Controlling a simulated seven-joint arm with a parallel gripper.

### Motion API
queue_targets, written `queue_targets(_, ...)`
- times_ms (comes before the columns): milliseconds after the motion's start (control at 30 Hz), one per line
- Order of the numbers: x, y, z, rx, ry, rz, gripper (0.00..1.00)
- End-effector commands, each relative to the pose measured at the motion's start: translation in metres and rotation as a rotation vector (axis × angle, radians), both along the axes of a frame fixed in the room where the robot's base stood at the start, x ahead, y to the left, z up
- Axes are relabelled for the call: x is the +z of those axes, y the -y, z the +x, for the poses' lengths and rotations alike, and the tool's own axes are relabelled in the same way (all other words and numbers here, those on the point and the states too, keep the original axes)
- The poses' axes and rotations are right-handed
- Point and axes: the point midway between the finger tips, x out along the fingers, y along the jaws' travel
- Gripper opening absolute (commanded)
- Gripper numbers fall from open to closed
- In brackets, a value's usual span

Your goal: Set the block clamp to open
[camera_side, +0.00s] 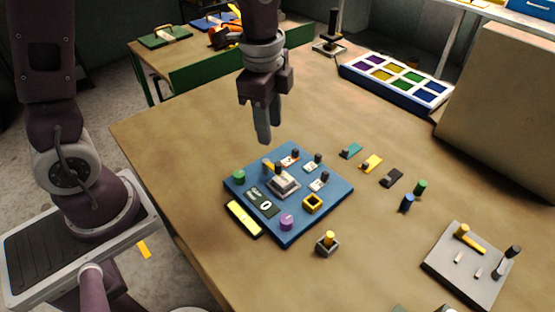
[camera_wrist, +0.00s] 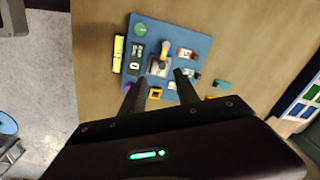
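A blue board (camera_side: 318,217) lies on the table and also shows in the wrist view (camera_wrist: 198,42). Near its middle is a grey block (camera_side: 285,183), seen in the wrist view (camera_wrist: 158,67) too. A yellow lever (camera_side: 268,166) stands by the block; it shows in the wrist view (camera_wrist: 165,47) at the block's upper side. I take these for the block clamp; whether it is open or closed I cannot tell. My gripper (camera_side: 264,140) hangs above the board's far edge, apart from it. In the wrist view my gripper (camera_wrist: 160,80) has its fingers spread, with nothing between them.
The board also carries a purple knob (camera_side: 287,222), a green knob (camera_side: 239,175), a yellow square socket (camera_side: 313,202) and small switches. A yellow-topped post (camera_side: 328,241) stands nearby. A grey plate with pegs (camera_side: 466,266) lies at right. The left tabletop is clear.

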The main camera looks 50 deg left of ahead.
Motion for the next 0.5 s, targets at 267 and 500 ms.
queue_targets(267,-0.054,0.008,0.016,-0.176,-0.075,0.000,0.37)
queue_targets(500,-0.098,0.008,0.016,-0.173,-0.074,0.000,0.37)
